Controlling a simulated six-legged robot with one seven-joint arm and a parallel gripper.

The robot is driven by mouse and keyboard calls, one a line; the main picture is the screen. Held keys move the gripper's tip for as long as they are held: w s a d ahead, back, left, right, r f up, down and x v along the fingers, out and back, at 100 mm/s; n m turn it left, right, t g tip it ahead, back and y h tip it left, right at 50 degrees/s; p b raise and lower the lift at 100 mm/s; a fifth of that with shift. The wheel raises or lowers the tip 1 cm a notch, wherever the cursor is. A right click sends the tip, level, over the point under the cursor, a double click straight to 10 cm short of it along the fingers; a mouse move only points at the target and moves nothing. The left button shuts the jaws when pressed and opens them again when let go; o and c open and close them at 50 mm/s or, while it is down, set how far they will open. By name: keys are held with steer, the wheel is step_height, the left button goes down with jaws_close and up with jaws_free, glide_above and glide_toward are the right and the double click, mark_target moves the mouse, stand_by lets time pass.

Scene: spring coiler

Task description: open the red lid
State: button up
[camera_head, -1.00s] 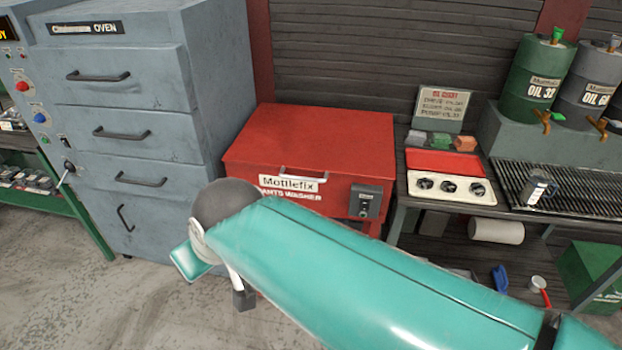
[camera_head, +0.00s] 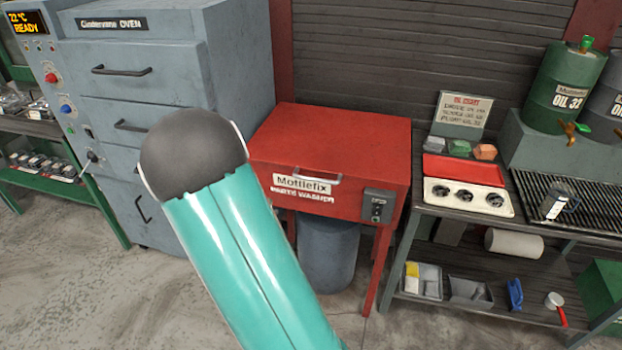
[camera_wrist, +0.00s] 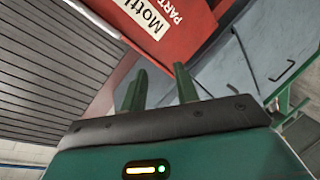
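The red parts washer's lid (camera_head: 335,130) is a flat red top and looks closed. A light metal handle (camera_head: 318,177) sits at its front edge, above the white "Mottlefix" label (camera_head: 302,186). In the wrist view the washer's red front with its label (camera_wrist: 150,15) shows at the top, tilted, beyond my gripper (camera_wrist: 158,82). The two green fingers stand apart with nothing between them, so it is open. My gripper is not touching the washer. In the head view my teal arm covers the middle, and my gripper is hidden there.
A grey oven cabinet (camera_head: 165,70) with drawer handles stands left of the washer. A bench at the right holds a red and white tray (camera_head: 465,184), a grating (camera_head: 550,205) and oil drums. A grey bin (camera_head: 327,255) stands under the washer. Concrete floor lies open in front.

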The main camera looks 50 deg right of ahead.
mark_target(314, 179)
steer(key=s+d+f+n+h, duration=0.2)
steer(key=s+d+n+h, duration=0.2)
steer(key=s+d+h, duration=0.4)
steer(key=shift+g+y, duration=0.3)
steer(key=shift+y, duration=0.5)
steer(key=x, duration=1.2)
steer(key=shift+w+a+r, duration=0.1)
jaws_close()
